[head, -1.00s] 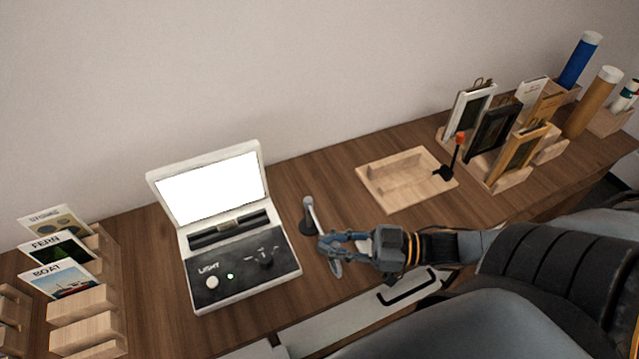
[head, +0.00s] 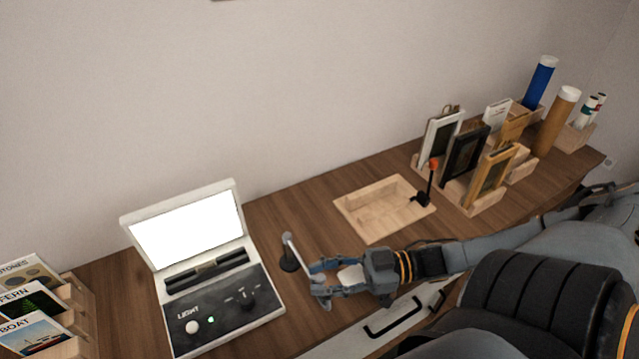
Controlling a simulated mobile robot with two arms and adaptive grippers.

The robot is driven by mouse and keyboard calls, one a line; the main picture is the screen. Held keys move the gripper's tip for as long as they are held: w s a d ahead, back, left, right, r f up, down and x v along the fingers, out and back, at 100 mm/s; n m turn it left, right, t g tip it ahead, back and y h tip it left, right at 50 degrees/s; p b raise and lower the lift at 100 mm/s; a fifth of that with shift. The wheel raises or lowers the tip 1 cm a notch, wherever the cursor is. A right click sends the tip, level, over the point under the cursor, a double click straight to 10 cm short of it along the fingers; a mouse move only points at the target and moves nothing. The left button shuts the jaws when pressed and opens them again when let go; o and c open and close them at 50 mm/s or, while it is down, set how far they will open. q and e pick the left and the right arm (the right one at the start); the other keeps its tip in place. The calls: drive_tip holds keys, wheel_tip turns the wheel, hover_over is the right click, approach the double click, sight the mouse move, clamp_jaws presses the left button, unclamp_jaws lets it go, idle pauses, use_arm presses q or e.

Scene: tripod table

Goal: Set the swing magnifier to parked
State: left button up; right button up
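The swing magnifier (head: 289,262) stands on the desk just right of the light box. It has a dark round base and post, with a pale arm slanting from its top down to the right toward my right gripper. My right gripper (head: 316,279) comes in from the right, its fingertips apart and close to the end of that arm. A whitish patch shows between the fingers; I cannot tell whether it is the lens. Contact cannot be made out. My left gripper is not in view.
The light box (head: 262,308) with a lit white screen stands to the left. A shallow wooden tray (head: 345,211) lies behind my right gripper, with a red-topped black stand (head: 433,166) at its right edge. Picture frames and tubes fill the back right; cards stand far left.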

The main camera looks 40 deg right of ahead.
drive_tip(key=shift+r, duration=0.1)
drive_tip(key=shift+w, duration=0.1)
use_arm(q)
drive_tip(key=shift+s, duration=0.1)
use_arm(e)
drive_tip(key=v, duration=1.2)
drive_tip(key=shift+d, duration=0.15)
idle(0.4)
